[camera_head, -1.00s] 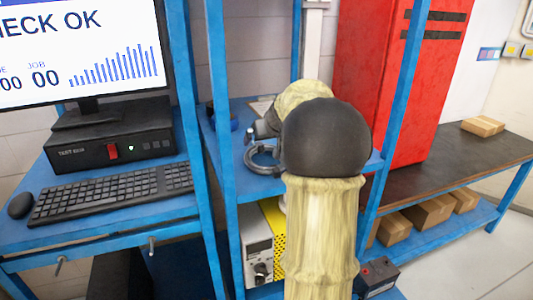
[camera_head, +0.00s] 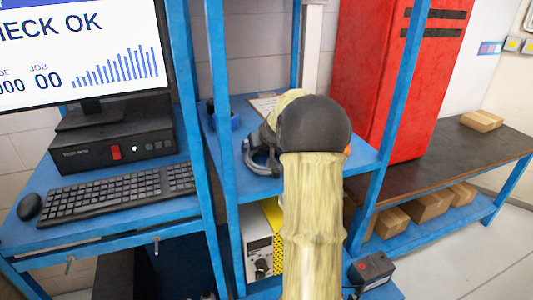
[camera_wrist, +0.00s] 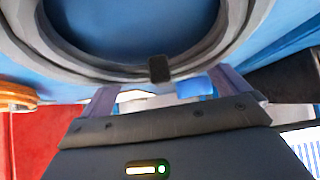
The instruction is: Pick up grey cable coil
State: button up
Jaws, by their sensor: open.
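The grey cable coil (camera_head: 250,160) lies on the blue shelf of the middle rack, partly hidden behind my arm in the head view. In the wrist view the grey coil (camera_wrist: 205,62) is a large, close ring across the top, with a small black tie on its near edge. My gripper (camera_wrist: 165,88) is open, with its two fingers apart below the tie in that picture. The coil's near edge is just beyond the fingertips; whether they touch it I cannot tell. In the head view my arm hides the fingers.
Blue rack posts (camera_head: 215,150) stand on both sides of the shelf. An orange item (camera_wrist: 18,94) shows at the wrist view's left. The red cabinet (camera_head: 385,90) stands to the right.

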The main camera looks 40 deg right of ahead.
jog(key=shift+w+f, duration=0.1)
jog(key=shift+f, duration=0.05)
jog(key=shift+w+a, duration=0.1)
dwell(0.3)
jog(key=c, duration=0.8)
notch_tip(320, 180, up, 10)
jog(key=shift+r+b, duration=0.1)
jog(key=shift+b, duration=1.15)
